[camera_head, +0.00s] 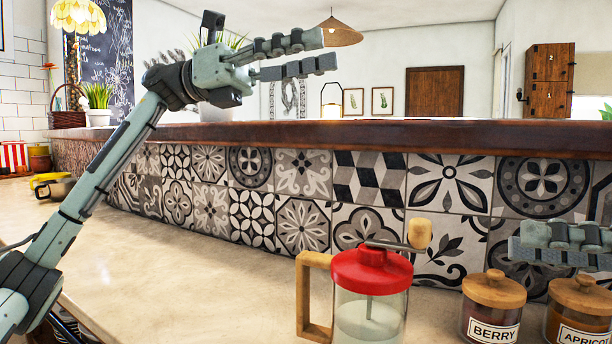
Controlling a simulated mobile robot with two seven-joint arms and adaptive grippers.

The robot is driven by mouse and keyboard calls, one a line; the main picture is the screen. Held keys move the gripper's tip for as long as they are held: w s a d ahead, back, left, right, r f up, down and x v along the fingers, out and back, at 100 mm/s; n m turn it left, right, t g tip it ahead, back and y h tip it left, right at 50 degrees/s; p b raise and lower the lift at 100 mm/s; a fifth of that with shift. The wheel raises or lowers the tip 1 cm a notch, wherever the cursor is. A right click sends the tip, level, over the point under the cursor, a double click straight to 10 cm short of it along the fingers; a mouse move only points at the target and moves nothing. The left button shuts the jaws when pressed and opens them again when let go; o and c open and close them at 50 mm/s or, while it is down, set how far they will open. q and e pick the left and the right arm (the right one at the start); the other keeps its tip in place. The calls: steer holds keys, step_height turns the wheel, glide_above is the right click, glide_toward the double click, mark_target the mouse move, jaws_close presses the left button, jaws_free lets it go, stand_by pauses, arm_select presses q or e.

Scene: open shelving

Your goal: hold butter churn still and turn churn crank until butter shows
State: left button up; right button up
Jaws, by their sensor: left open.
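The butter churn stands upright on the counter at lower centre, a clear glass jar (362,318) with a red lid (371,270) and a wooden side handle (303,295). Pale whitish contents show low inside; no butter lump can be made out. The metal crank (392,246) on the lid ends in a wooden knob (419,233) pointing right. My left gripper (328,50) is open and empty, raised high above the ledge, well away from the churn. My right gripper (514,241) is at the right edge, right of the knob and apart from it; its finger gap is unclear.
A berry jar (493,305) and an apricot jar (580,312) stand right of the churn, under my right gripper. A tiled wall with a wooden ledge (400,134) runs behind. The counter left of the churn (200,270) is clear.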

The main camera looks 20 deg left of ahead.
arm_select(q)
steer(key=s+d+f+m+g+y, duration=0.2)
steer(key=d+f+m+y, duration=0.1)
steer(key=d+f+y, duration=0.4)
steer(key=y, duration=1.2)
glide_above(306, 312)
steer(key=shift+m, duration=0.3)
step_height(306, 312, down, 18)
steer(key=shift+w+r, duration=0.1)
steer(key=shift+r, duration=0.05)
step_height(306, 312, down, 8)
steer(key=shift+f, duration=0.15)
jaws_close()
